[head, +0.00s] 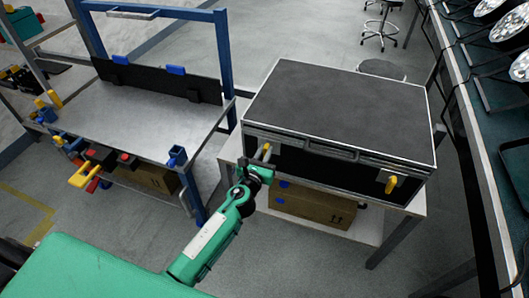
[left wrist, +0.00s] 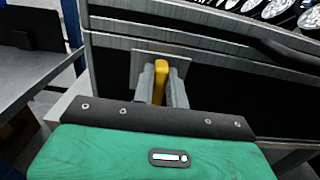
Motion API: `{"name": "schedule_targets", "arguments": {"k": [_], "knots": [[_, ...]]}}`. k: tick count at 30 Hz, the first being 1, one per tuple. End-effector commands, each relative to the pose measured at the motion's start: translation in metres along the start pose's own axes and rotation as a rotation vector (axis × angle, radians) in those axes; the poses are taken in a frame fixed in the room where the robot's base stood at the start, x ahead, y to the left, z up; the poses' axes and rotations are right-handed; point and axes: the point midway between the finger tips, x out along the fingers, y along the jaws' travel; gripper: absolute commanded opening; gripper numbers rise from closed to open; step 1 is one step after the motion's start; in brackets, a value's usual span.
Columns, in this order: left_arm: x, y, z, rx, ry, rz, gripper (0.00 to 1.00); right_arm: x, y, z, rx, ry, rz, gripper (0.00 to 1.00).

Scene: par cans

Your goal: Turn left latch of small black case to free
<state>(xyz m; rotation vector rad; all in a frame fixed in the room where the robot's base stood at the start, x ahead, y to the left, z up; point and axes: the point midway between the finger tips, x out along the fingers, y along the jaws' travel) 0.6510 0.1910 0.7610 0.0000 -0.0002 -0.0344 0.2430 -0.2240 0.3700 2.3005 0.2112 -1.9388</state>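The small black case (head: 340,105) has a dark lid and metal edges and stands closed on a table. Its left latch (head: 266,149) has a yellow handle on the front face; in the left wrist view the handle (left wrist: 161,75) points upright in front of a grey plate. My left gripper (head: 262,164) is at this latch, its two grey fingers (left wrist: 161,92) close on either side of the yellow handle and seemingly shut on it. The fingers hide the handle's lower part. The right latch (head: 390,184), also yellow, is on the front face at the right. My right gripper is not in view.
A cardboard box (head: 312,206) sits on the shelf under the case. A grey workbench (head: 165,110) with a blue frame stands at the left. A dark shelf with lamps (head: 512,22) runs along the right. Open floor lies in front of the case's table.

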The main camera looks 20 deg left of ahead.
Motion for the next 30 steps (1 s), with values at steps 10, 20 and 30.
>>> {"name": "schedule_targets", "arguments": {"k": [10, 20, 30], "knots": [[0.000, 0.000, 0.000, -0.015, 0.000, 0.000, 0.00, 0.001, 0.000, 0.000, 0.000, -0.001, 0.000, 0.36], [0.000, 0.003, -0.002, -0.177, 0.001, 0.000, 0.00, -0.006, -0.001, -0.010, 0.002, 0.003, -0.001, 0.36], [-0.001, 0.008, -0.004, -0.489, 0.000, 0.000, 0.00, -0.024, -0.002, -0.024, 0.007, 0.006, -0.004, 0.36]]}}
